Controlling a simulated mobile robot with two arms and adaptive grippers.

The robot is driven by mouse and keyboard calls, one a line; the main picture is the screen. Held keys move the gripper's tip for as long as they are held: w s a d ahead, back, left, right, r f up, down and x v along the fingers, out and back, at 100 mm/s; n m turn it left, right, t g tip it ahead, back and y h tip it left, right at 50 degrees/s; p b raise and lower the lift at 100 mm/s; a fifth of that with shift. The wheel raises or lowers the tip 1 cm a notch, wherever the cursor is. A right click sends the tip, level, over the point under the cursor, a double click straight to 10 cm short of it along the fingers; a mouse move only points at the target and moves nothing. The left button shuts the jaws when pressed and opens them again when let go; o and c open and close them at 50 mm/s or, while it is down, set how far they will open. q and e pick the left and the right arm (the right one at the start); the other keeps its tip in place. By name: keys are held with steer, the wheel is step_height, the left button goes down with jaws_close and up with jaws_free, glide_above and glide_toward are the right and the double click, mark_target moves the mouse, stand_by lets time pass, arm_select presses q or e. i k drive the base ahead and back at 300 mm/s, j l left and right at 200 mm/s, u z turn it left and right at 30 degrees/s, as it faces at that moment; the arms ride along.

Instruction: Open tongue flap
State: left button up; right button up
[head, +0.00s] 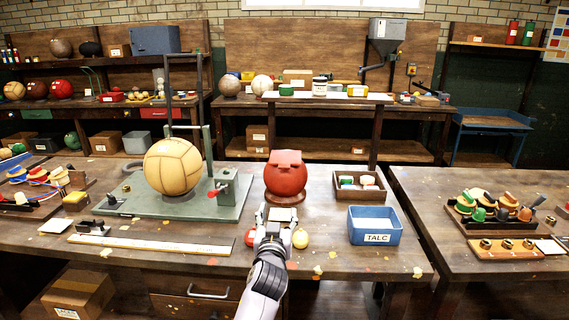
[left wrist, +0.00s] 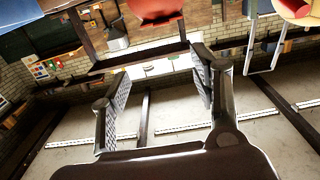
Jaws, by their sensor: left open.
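A red leather ball (head: 286,178) sits on a round brown stand (head: 284,198) at the middle of the workbench. My right gripper is not in view.
A tan ball (head: 172,167) stands on a green-grey fixture plate (head: 215,207) at left. A blue TALC bin (head: 375,238) and a wooden tray (head: 335,187) are at right. A long ruler (head: 150,243) lies in front.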

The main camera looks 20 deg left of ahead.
mark_target(283, 159)
steer(key=i+j, duration=0.3)
steer(key=i, duration=0.15)
steer(key=i+j, duration=0.3)
steer(key=i, duration=0.15)
